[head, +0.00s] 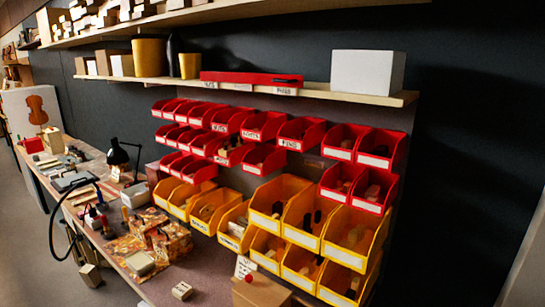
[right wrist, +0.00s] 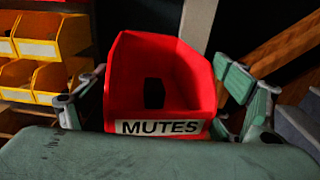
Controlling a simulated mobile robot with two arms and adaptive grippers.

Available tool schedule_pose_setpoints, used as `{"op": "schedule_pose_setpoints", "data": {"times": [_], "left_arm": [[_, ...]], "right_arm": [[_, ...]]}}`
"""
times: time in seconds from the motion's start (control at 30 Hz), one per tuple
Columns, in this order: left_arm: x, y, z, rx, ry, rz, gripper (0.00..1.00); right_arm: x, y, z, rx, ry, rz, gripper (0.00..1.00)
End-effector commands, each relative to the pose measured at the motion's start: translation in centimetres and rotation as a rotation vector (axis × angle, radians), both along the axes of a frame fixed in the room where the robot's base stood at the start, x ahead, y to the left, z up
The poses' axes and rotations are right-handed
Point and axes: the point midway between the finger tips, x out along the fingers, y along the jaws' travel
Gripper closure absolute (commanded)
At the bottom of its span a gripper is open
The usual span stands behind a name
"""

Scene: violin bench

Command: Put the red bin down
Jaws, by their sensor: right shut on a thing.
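The red bin (right wrist: 130,75) fills the middle of the right wrist view, with a white label reading MUTES on its front. Its open top faces up and a dark shape shows inside it. My right gripper (right wrist: 164,92) is shut on this bin, with a finger along each side. What is under the bin is hidden. The head view shows neither this held bin nor either of my grippers; my left gripper is in neither view.
Rows of red bins (head: 297,133) and yellow bins (head: 303,213) hang on a rack above the cluttered bench (head: 210,287). A bare gap (head: 302,166) shows among the lower red bins. A shelf (head: 330,92) above holds a white box (head: 367,71). A black lamp (head: 117,155) stands left.

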Motion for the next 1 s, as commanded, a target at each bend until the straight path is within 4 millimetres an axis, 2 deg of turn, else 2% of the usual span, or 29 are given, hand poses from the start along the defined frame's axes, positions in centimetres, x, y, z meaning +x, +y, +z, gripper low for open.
{"op": "schedule_pose_setpoints", "data": {"times": [0.17, 0.3, 0.4, 0.5, 0.67, 0.8, 0.9, 1.0], "left_arm": [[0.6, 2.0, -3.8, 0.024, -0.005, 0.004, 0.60], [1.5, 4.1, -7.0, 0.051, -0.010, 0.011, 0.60], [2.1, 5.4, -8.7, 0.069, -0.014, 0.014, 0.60], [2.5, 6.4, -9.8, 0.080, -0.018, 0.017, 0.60], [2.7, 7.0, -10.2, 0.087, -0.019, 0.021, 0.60], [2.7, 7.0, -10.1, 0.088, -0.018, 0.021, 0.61], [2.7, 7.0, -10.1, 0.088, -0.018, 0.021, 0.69], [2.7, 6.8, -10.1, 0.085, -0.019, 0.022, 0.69]], "right_arm": [[1.9, 3.7, -3.9, -0.002, 0.001, 0.158, 0.76], [3.5, 8.6, -7.4, -0.002, 0.001, 0.355, 0.76], [4.0, 11.8, -9.3, 0.000, 0.001, 0.478, 0.76], [4.2, 14.2, -10.4, -0.001, 0.000, 0.569, 0.76], [4.2, 16.0, -11.0, -0.001, 0.000, 0.638, 0.76], [4.2, 16.1, -10.8, 0.000, -0.001, 0.641, 0.76], [4.2, 16.1, -10.8, 0.000, -0.001, 0.641, 0.76], [4.2, 16.1, -10.8, 0.000, 0.000, 0.640, 0.76]]}}
